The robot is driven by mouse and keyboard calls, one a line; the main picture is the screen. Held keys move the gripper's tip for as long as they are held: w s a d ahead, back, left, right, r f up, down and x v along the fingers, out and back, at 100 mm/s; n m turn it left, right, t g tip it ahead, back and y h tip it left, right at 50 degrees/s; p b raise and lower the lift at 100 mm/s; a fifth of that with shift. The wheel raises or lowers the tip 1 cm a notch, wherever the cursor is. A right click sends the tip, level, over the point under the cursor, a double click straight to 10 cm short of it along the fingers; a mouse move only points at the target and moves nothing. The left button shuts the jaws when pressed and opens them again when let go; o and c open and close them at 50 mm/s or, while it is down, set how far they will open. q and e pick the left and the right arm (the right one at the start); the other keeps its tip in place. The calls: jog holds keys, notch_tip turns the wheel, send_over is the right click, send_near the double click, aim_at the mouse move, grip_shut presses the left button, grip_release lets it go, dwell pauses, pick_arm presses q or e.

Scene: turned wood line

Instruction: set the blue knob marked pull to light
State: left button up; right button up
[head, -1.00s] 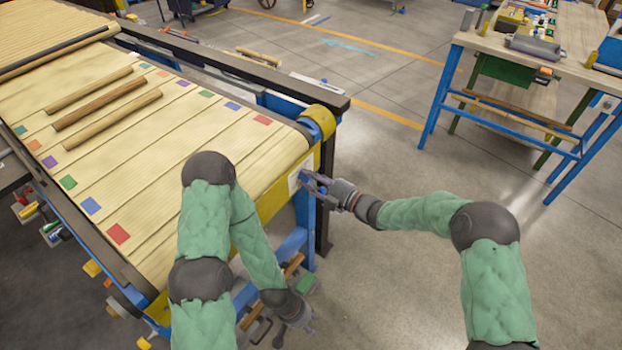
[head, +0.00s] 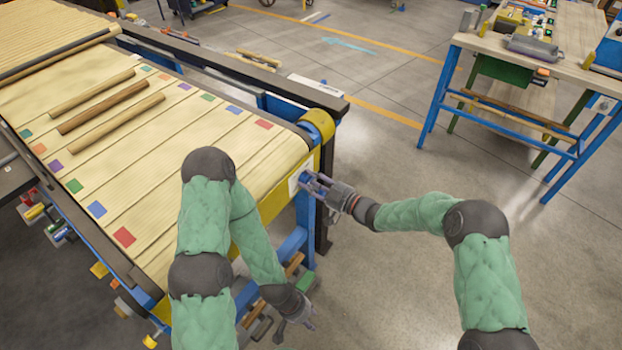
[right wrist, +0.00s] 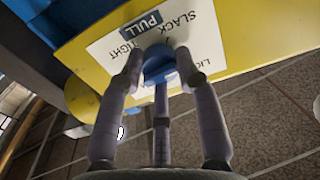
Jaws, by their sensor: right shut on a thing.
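The blue knob (right wrist: 158,66) sits on a white label plate (right wrist: 112,50) on the yellow end panel. My right gripper (right wrist: 160,68) is shut on the knob, with fingers at both sides of it. A small dark mark shows at the knob on the SLACK side. In the head view my right gripper (head: 318,188) reaches the panel. My left gripper (head: 296,322) hangs low beside the line, its finger opening unclear.
The slatted belt (head: 190,160) carries several wooden rods (head: 112,108) and coloured patches. A blue leg (head: 305,220) stands below the panel. A workbench (head: 560,60) with tools is at the right back. Grey floor is clear between line and bench.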

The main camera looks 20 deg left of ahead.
jog(key=m+p, duration=0.2)
jog(key=m, duration=0.3)
jog(key=shift+r, duration=0.15)
jog(key=shift+w+m+p, duration=0.1)
jog(key=shift+m+p, duration=0.6)
jog(key=shift+m, duration=1.7)
jog(key=o, duration=1.1)
jog(key=shift+o, duration=0.2)
jog(key=shift+d, duration=0.1)
jog(key=shift+d, duration=0.3)
jog(key=v, duration=1.1)
jog(key=shift+s, duration=0.2)
